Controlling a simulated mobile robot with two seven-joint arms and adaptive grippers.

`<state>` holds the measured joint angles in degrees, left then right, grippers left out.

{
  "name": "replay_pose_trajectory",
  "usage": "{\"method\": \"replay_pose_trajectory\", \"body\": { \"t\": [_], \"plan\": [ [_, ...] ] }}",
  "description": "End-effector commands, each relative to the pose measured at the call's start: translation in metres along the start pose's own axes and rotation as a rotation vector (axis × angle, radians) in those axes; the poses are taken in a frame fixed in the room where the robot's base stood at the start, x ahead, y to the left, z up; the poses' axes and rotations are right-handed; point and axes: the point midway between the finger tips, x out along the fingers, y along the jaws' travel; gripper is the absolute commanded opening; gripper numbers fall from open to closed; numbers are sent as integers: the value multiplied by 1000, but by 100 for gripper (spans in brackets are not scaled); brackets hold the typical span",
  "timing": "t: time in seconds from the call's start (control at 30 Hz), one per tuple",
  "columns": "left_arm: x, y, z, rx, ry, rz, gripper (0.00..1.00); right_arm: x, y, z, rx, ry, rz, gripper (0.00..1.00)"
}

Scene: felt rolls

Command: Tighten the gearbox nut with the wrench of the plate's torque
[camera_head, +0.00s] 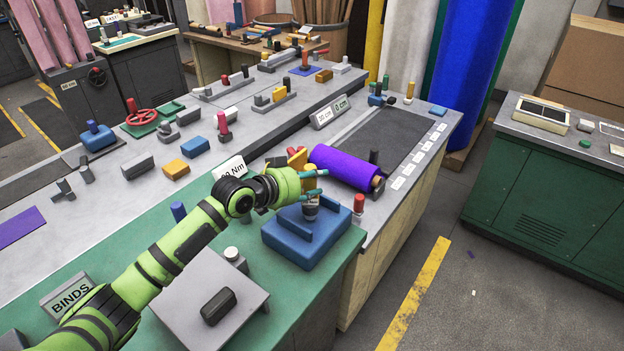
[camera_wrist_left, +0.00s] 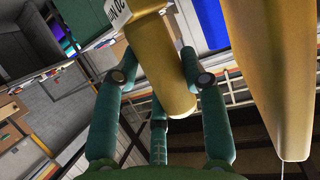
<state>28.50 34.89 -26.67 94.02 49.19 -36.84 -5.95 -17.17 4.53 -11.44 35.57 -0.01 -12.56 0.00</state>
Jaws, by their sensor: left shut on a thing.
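My left gripper (camera_head: 316,184) is over the blue block (camera_head: 306,247) at the front right of the green worktop. In the left wrist view its fingers close around a yellow cylindrical handle (camera_wrist_left: 165,65) with a white label, only partly readable. A second large yellow bar (camera_wrist_left: 270,70) stands beside it on the right. In the head view, a short dark and yellow piece (camera_head: 311,209) shows under the fingers, above the block. A plate (camera_head: 231,167) ending in "Nm" stands behind my arm, its number partly hidden. I cannot make out the gearbox nut. My right gripper is out of view.
A purple roll (camera_head: 341,166) lies just behind the gripper, beside a red-topped post (camera_head: 359,203). Orange (camera_head: 175,168) and blue blocks (camera_head: 195,146) lie further back.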

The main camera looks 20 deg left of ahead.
Motion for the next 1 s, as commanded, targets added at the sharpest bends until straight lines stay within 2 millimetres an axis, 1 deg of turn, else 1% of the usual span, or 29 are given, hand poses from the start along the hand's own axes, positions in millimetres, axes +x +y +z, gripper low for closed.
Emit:
{"method": "replay_pose_trajectory", "body": {
  "t": [0.37, 1.0],
  "plan": [
    [0, 0, 0, 1, 2, 0, 0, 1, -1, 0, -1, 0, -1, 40],
    [5, 0, 12, -1, -3, 1, 0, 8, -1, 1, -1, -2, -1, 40]
  ]
}}
